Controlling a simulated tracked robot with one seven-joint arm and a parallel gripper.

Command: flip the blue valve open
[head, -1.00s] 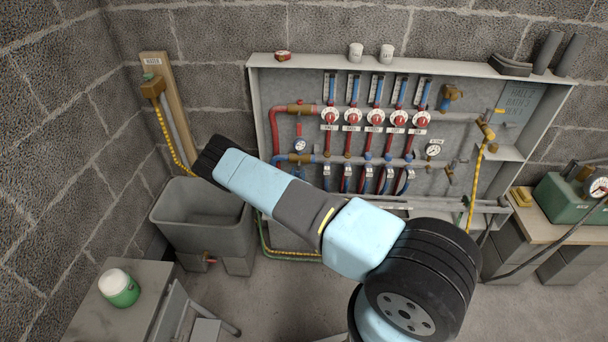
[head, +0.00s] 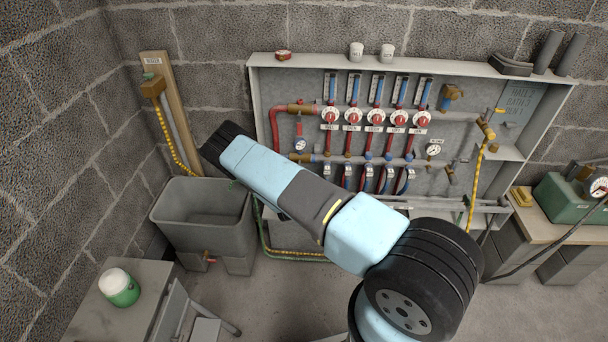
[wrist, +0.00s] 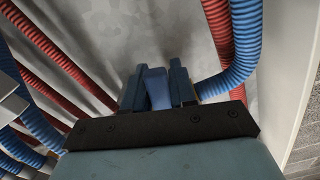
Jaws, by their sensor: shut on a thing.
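In the wrist view a blue lever (wrist: 157,88), which I take to be the blue valve's handle, stands between the two dark blue fingers of my gripper (wrist: 156,84). The gripper is shut on it. The valve body below the lever is hidden by the gripper. In the head view my arm crosses in front of the lower left of the manifold panel, and I cannot see the gripper or the blue valve there.
Red hoses (wrist: 62,62) and blue corrugated hoses (wrist: 243,45) run close on both sides of my gripper. The manifold cabinet (head: 420,60) holds several red-knobbed flow meters and a gauge (head: 433,150). A grey tub (head: 180,225) stands left of the cabinet.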

